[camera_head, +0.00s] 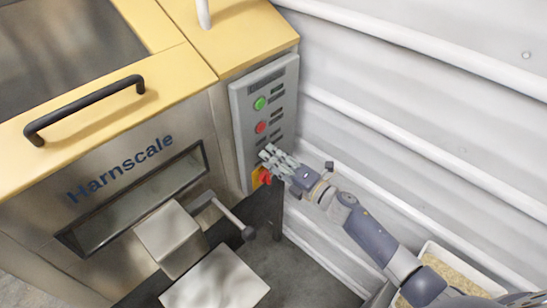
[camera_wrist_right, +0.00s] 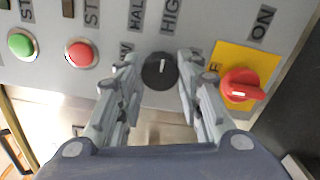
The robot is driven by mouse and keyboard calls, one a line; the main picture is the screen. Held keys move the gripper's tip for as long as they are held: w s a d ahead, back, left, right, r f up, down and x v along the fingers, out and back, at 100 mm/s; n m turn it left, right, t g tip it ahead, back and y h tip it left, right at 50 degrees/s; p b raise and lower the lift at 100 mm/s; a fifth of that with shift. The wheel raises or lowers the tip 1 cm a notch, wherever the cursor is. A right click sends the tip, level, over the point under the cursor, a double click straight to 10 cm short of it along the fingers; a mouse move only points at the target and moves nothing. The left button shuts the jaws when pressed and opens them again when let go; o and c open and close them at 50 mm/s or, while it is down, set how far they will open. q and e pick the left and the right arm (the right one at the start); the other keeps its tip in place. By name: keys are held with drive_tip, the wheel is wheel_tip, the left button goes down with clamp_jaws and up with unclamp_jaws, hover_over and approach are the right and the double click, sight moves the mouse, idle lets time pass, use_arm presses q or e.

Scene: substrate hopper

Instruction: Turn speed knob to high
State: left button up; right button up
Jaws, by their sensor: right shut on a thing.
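The black speed knob (camera_wrist_right: 158,76) is on the grey control panel (camera_head: 240,115), between the fingertips of my right gripper (camera_wrist_right: 160,80) in the wrist view. The gripper is shut on it, one finger at each side. The knob's white mark points up in the wrist view, toward the HALF and HIGH labels; exactly which one I cannot tell. The LOW label is partly hidden by a finger. In the head view my right gripper (camera_head: 270,156) is at the panel's lower part and hides the knob. My left gripper is not in view.
A red rotary switch (camera_wrist_right: 241,88) on a yellow plate sits right beside the fingers. A green button (camera_head: 260,103) and a red button (camera_head: 261,127) are higher on the panel. A ribbed white wall (camera_head: 400,100) runs close on the right. A bin (camera_head: 455,262) stands below.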

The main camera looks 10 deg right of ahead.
drive_tip(key=shift+m, duration=0.3)
drive_tip(key=o, duration=1.1)
drive_tip(key=shift+c, duration=0.2)
drive_tip(key=v, duration=1.2)
drive_tip(key=shift+f, duration=0.15)
